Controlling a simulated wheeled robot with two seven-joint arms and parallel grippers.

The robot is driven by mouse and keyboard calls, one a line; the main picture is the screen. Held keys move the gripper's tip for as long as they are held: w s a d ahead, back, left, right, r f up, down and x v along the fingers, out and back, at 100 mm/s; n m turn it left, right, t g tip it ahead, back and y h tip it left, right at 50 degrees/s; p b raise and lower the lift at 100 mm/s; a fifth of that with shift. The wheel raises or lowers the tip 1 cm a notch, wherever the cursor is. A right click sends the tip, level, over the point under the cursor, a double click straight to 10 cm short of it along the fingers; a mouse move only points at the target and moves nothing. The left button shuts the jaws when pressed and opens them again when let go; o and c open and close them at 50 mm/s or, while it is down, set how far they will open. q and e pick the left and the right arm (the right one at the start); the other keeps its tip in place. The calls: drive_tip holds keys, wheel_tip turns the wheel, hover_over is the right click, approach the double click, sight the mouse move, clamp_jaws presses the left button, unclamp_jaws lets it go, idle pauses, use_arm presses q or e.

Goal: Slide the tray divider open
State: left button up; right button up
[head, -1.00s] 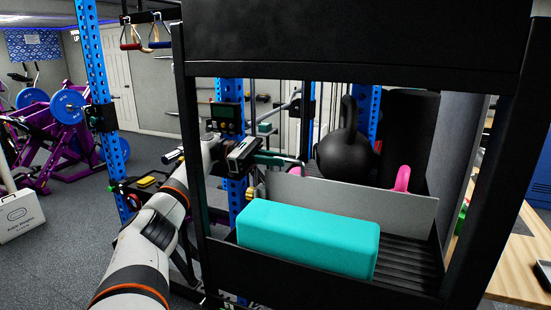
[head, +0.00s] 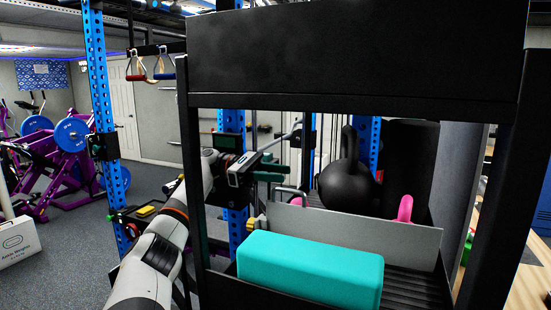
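The tray divider (head: 350,232) is a grey upright panel across the shelf tray (head: 415,292) of a black rack. A teal block (head: 310,268) lies in front of it. Behind it are a black kettlebell (head: 347,185) and a pink handle-like piece (head: 405,208). A thin grey curved bar (head: 290,190) shows at the divider's upper left, and a gold knob (head: 250,225) at its left end. My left gripper (head: 272,168) is above and left of the divider, apart from it. Its fingers look parted with nothing between them. My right gripper is out of view.
The rack's black left post (head: 192,190) stands beside my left arm, and a wide black panel (head: 350,50) is overhead. A black roller (head: 410,155) stands behind the kettlebell. A wooden surface (head: 528,285) is at right.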

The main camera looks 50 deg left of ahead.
use_arm(q)
drive_tip(key=shift+r, duration=2.85)
